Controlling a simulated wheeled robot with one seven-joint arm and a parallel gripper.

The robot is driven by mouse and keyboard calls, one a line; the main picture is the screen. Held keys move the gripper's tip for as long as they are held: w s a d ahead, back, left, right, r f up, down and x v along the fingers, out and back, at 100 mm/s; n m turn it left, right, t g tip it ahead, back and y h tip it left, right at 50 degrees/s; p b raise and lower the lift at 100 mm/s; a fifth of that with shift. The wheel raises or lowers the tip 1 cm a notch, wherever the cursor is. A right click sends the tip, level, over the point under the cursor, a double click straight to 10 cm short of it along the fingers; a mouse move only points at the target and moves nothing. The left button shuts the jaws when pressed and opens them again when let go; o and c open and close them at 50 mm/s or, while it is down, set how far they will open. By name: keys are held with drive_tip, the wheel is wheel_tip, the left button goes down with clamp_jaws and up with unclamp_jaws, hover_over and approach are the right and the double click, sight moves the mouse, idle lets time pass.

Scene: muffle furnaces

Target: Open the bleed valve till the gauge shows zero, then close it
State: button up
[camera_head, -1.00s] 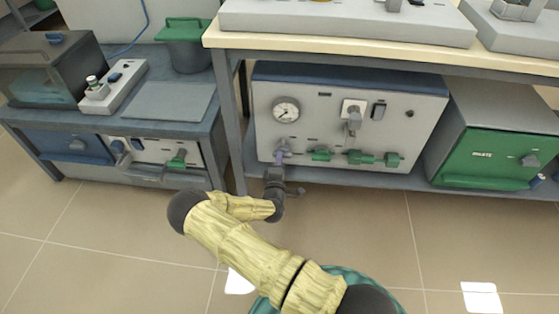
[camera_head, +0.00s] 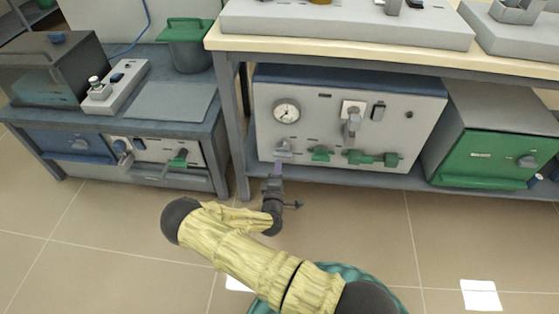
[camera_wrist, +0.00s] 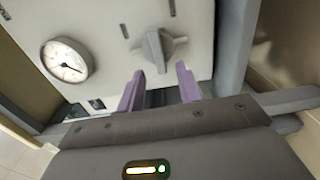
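The grey panel unit (camera_head: 330,132) under the bench carries a round white gauge (camera_head: 287,111), also in the wrist view (camera_wrist: 66,61). The needle shows there, but the scale is too small to read. A grey knob (camera_head: 283,150) sits below the gauge; in the wrist view it (camera_wrist: 158,48) is just beyond my fingertips. No label shows which valve is the bleed valve. My gripper (camera_head: 277,170) is in front of and below this knob. In the wrist view its purple fingers (camera_wrist: 158,87) are spread apart, with nothing held between them.
Green valve handles (camera_head: 364,157) line the panel's lower edge, right of the knob. A grey handle (camera_head: 352,124) is higher up. A green-fronted furnace (camera_head: 490,160) stands to the right. A table leg (camera_head: 233,130) rises just left of the panel.

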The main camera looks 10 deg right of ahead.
drive_tip(key=p+v, duration=0.3)
drive_tip(key=v, duration=0.9)
drive_tip(key=shift+s, duration=0.4)
drive_tip(key=shift+a+r, duration=0.1)
